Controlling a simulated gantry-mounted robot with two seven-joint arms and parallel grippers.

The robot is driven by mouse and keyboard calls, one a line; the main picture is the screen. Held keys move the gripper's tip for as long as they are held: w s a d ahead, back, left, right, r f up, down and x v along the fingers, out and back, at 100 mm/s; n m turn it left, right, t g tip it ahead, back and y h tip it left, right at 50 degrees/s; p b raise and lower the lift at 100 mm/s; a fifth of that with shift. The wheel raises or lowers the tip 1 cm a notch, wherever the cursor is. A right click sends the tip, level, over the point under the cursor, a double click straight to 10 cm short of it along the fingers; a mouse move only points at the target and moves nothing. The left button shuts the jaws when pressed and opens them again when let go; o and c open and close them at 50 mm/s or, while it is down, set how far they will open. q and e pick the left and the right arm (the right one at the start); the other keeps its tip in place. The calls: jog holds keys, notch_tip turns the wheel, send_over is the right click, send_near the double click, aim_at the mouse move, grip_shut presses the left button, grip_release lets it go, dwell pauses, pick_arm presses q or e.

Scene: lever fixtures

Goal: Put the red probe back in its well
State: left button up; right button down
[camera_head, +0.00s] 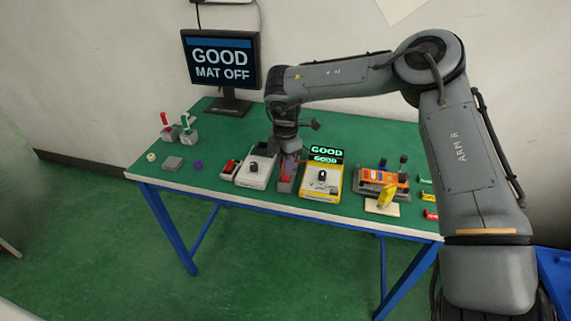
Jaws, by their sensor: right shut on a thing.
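My right gripper (288,150) points down over the middle of the green table and is shut on the red probe (289,168), of which only a small red part shows below the jaws. The probe is over a narrow grey block (285,185) between the white device and the yellow meter. I cannot tell whether the probe's tip is inside a well there, as the gripper and the small size hide it. The yellow-edged meter (321,182) has a black dial and a lit display reading GOOD. My left gripper is not in view.
A white device (256,170) with a black knob stands left of the gripper, beside a small red-and-grey block (230,168). A monitor (221,60) reads GOOD, MAT OFF. An orange fixture (381,179) stands right.

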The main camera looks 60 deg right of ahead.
jog(key=shift+f, duration=0.1)
jog(key=c, duration=1)
grip_release()
jog(key=shift+r, duration=0.25)
notch_tip(320, 180, up, 12)
jog(key=p, duration=0.3)
